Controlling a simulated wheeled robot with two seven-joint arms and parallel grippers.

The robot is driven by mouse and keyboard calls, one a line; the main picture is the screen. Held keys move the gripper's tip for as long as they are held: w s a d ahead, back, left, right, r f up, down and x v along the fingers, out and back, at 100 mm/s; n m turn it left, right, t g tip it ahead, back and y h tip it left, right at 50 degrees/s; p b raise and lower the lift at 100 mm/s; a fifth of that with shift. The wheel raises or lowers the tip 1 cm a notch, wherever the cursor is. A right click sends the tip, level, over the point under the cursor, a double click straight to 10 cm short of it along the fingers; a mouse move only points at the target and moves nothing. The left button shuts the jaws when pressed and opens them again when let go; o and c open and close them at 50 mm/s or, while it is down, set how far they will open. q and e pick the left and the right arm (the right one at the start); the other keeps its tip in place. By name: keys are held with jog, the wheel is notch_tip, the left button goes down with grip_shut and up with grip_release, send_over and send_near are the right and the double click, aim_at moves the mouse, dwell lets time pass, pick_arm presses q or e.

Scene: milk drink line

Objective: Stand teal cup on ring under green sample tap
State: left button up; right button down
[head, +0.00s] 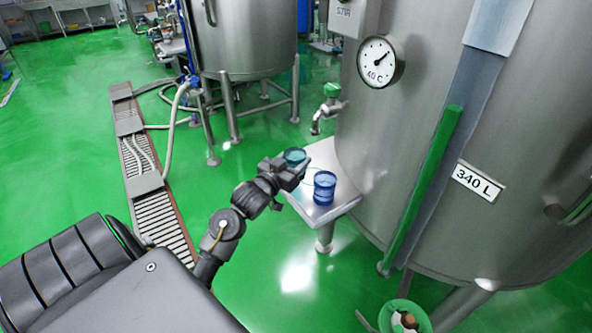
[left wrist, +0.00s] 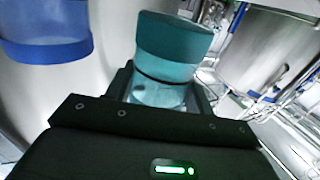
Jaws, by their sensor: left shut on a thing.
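The teal cup (head: 295,156) is at the end of my left gripper (head: 290,172), over the left part of the small steel shelf (head: 333,206). In the left wrist view the teal cup (left wrist: 172,50) stands between the fingers of my left gripper (left wrist: 165,92), which is shut on it. The green sample tap (head: 331,98) sticks out of the big tank above the shelf, with its spout (head: 316,124) up and right of the cup. The ring is not clearly visible; a faint green line shows near the cup. My right gripper is not in view.
A blue cup (head: 324,187) stands on the shelf just right of the teal cup; it also shows close by in the left wrist view (left wrist: 45,30). The big tank (head: 440,170) bounds the shelf on the right. The green floor left of the shelf is open.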

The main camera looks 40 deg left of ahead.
pick_arm(q)
jog(key=shift+w+f, duration=0.15)
jog(key=shift+f, duration=0.1)
jog(key=shift+w+f, duration=0.1)
jog(key=shift+f, duration=1.5)
jog(key=o, duration=0.9)
jog(key=shift+f, duration=0.15)
jog(key=shift+o, duration=0.2)
